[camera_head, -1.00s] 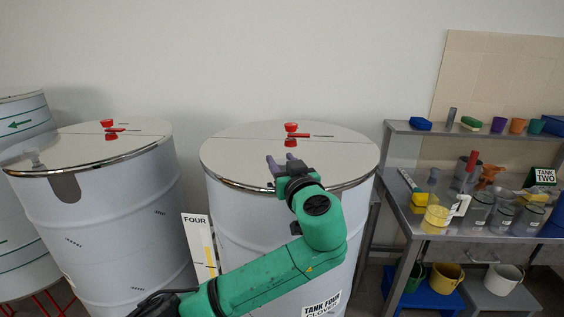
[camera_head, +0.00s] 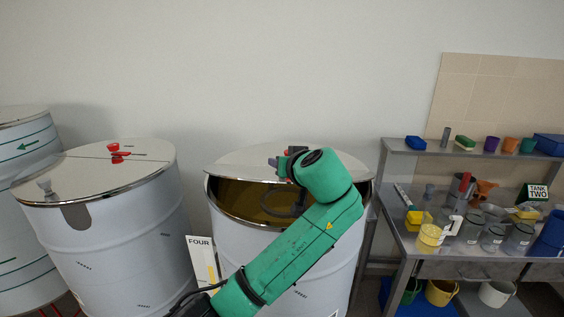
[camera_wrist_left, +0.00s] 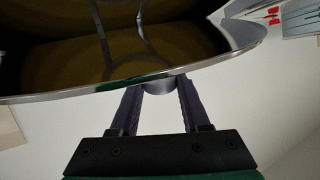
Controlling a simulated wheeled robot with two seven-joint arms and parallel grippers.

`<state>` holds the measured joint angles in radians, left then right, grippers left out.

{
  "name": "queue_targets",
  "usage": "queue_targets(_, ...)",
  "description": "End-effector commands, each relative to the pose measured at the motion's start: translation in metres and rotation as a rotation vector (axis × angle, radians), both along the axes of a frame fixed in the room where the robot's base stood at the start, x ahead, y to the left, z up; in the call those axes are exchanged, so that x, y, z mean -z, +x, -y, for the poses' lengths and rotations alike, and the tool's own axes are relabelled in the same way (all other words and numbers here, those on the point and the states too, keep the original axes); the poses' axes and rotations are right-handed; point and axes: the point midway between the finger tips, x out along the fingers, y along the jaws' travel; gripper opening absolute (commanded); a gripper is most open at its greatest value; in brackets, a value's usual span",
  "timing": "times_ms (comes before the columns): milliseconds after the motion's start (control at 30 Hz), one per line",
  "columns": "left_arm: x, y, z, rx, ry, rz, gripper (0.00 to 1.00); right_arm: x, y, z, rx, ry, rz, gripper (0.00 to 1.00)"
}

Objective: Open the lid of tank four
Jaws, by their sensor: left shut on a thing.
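Tank four (camera_head: 232,262) is the grey drum in the middle of the head view. Its pale lid (camera_head: 235,160) is partly open: the front part is lifted, and the brown inside (camera_head: 240,196) shows below it. The inside also shows at the top of the left wrist view (camera_wrist_left: 70,60). My left gripper (camera_head: 283,165) is at the lifted part of the lid. In the left wrist view, its dark fingers (camera_wrist_left: 158,88) are shut on a small grey handle at the metal edge. My green left arm hides part of the lid and the tank's front. My right gripper is out of view.
A second drum with a closed lid (camera_head: 85,172) and red fittings stands to the left, with another at the far left. A FOUR sign (camera_head: 199,242) stands between drums. A metal bench (camera_head: 400,238) with jars and cups is at the right.

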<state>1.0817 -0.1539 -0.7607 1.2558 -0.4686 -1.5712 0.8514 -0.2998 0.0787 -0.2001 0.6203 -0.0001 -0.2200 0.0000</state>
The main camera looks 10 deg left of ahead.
Motion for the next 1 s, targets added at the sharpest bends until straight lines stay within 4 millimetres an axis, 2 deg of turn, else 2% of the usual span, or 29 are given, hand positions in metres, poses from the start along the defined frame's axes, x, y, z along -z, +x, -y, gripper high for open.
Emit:
queue_targets(33, -0.023, 0.004, 0.001, 0.002, -0.001, -0.033, 0.0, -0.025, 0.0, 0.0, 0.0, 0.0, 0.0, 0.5)
queue_targets(200, -0.035, 0.017, 0.001, 0.002, 0.0, -0.124, 0.0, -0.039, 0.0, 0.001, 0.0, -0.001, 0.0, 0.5)
queue_targets(600, -0.052, 0.036, 0.001, 0.002, 0.002, -0.233, 0.0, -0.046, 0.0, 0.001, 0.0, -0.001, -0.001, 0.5)
queue_targets(1000, -0.054, 0.038, 0.0, 0.002, 0.001, -0.244, 0.0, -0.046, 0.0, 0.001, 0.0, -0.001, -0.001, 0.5)
